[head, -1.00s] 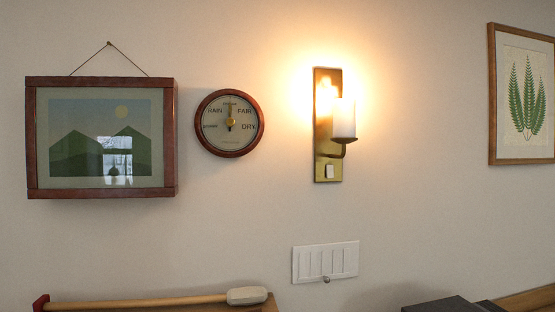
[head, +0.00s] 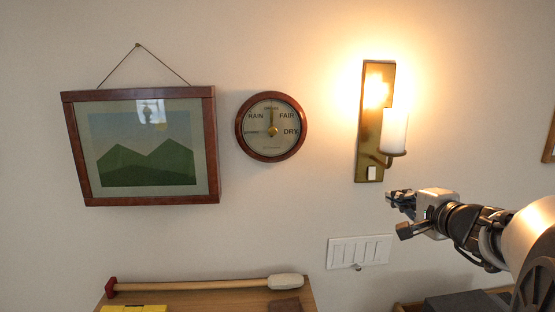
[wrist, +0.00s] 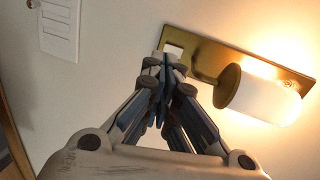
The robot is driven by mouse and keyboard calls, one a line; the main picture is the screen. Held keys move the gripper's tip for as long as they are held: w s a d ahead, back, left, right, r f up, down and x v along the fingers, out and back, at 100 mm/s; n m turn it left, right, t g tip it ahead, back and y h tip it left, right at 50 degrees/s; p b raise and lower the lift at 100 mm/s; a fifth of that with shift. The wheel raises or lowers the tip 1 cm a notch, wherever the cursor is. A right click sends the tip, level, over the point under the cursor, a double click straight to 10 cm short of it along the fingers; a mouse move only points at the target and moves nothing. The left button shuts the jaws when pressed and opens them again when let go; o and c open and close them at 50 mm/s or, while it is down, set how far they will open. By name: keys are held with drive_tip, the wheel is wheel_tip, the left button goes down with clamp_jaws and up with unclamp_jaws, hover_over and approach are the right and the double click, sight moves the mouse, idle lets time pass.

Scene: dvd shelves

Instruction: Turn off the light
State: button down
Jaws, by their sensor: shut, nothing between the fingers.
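The lit wall lamp has a brass backplate (head: 368,140) and a white candle-like shade (head: 394,132); its glow is bright on the wall. In the wrist view its backplate (wrist: 207,62) and shade (wrist: 268,101) are at the right. A small white switch (head: 371,173) sits at the plate's lower end and also shows in the wrist view (wrist: 173,50). My gripper (head: 389,196) is shut and empty, just below and right of the switch in the head view. In the wrist view its fingertips (wrist: 165,63) overlap the switch's lower edge; I cannot tell whether they touch.
A white multi-switch wall panel (head: 358,251) is below the lamp, also in the wrist view (wrist: 60,28). A round dial (head: 271,127) and framed mountain picture (head: 146,150) hang left. A mallet (head: 200,285) lies on a wooden top below. The wall around the lamp is clear.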

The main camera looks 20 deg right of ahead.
sight(375, 176)
drive_tip(key=shift+s+d+r+m+h, duration=0.2)
drive_tip(key=shift+s+d+r+m, duration=0.05)
drive_tip(key=shift+d+r, duration=0.25)
drive_tip(key=shift+s+d+r+m+h, duration=0.25)
drive_tip(key=shift+d+r, duration=0.1)
drive_tip(key=shift+d, duration=0.25)
drive_tip(key=shift+w, duration=0.15)
drive_tip(key=p+x, duration=0.4)
drive_tip(key=x, duration=1)
drive_tip(key=shift+a, duration=0.1)
drive_tip(key=shift+f+b, duration=0.1)
drive_tip(key=shift+b, duration=0.2)
